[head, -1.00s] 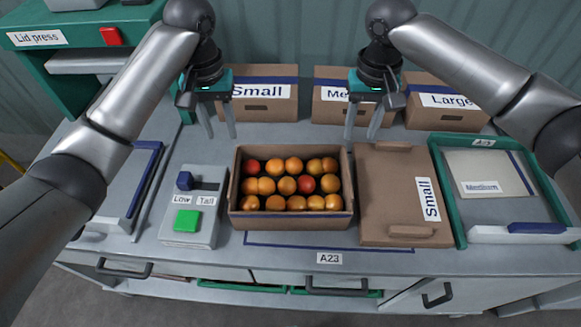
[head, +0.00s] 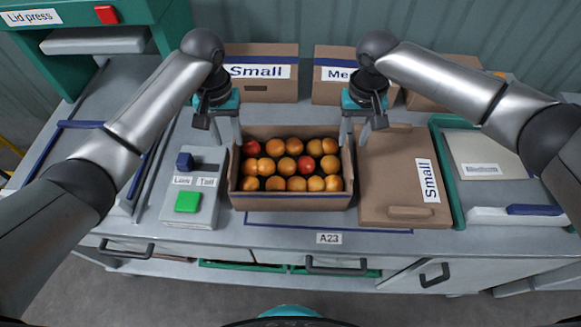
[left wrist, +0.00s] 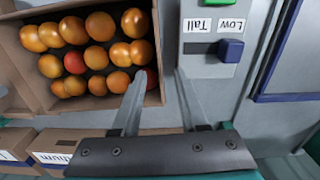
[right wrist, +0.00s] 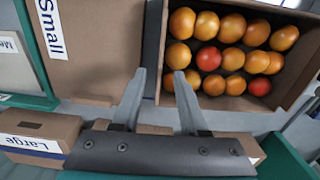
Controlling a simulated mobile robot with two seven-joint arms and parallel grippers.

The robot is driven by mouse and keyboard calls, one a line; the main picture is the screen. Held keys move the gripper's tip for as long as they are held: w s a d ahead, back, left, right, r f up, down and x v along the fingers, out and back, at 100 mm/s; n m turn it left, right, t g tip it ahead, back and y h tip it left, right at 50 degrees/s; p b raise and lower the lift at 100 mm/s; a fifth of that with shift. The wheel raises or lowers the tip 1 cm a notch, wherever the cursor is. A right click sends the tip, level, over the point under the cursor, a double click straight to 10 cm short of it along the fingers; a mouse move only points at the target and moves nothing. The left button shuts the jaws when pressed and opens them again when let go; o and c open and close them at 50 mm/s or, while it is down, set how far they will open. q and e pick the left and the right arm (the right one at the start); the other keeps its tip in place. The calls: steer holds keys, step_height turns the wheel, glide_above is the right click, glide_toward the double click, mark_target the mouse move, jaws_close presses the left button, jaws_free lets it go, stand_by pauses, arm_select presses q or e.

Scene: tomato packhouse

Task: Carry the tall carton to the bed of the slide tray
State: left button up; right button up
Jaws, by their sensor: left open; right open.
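The open brown carton (head: 292,200), filled with orange and red tomatoes, stands upright on the bench. It also shows in the left wrist view (left wrist: 152,98) and right wrist view (right wrist: 235,102). My left gripper (head: 228,137) is open at the carton's left wall, one finger over the inside and one outside. My right gripper (head: 356,137) is open at the right wall, its fingers apart on either side. I cannot tell whether either gripper touches the cardboard. A grey tray with a blue edge (head: 80,124), apparently the slide tray, lies far left before the lid press, partly behind my left arm.
A control box (head: 170,215) with a blue knob and green button stands left of the carton. A brown lid labelled Small (head: 385,180) lies close on its right. A green-rimmed tray (head: 447,170) is further right. Labelled boxes (head: 270,88) line the back.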

mark_target(234, 156)
arm_select(q)
steer(key=shift+f, duration=3.15)
arm_select(e)
steer(key=shift+f, duration=3.1)
arm_select(q)
steer(key=shift+c, duration=0.3)
arm_select(e)
steer(key=shift+c, duration=0.3)
arm_select(q)
jaws_close()
arm_select(e)
jaws_close()
arm_select(q)
steer(key=shift+r, duration=0.1)
arm_select(e)
steer(key=shift+w, duration=0.1)
